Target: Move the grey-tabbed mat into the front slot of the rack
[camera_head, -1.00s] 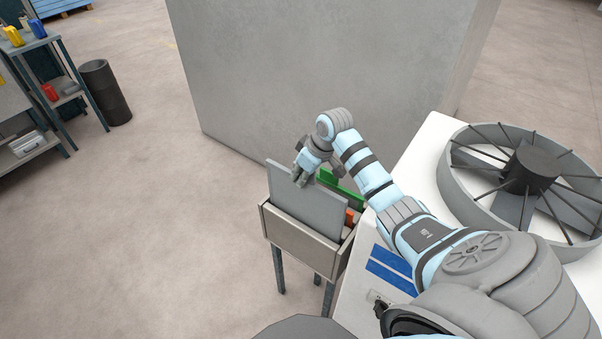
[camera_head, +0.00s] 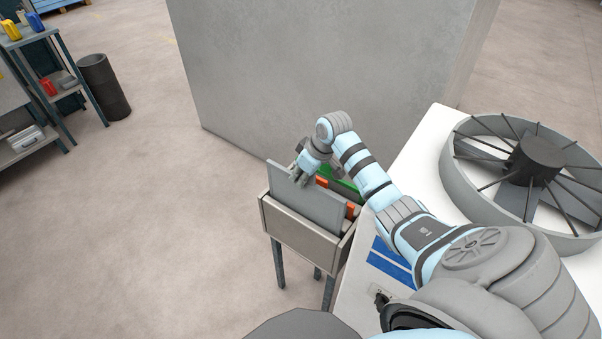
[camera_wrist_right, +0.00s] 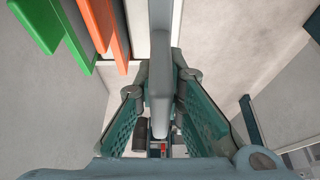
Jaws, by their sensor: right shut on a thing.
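The grey-tabbed mat (camera_head: 308,205) is a flat grey panel standing upright in the front part of the rack (camera_head: 298,240), behind its front wall. Its lower part is hidden inside the rack. My right gripper (camera_head: 299,178) is shut on the mat's upper edge. In the right wrist view, the mat's edge (camera_wrist_right: 160,85) runs between the two fingers of my right gripper. My left gripper is out of view.
Orange tabs (camera_head: 350,212) and a green mat (camera_head: 343,187) stand behind the grey mat in the rack. A white table (camera_head: 425,150) with a large fan wheel (camera_head: 460,190) is on the right. A big grey block (camera_head: 320,70) stands behind.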

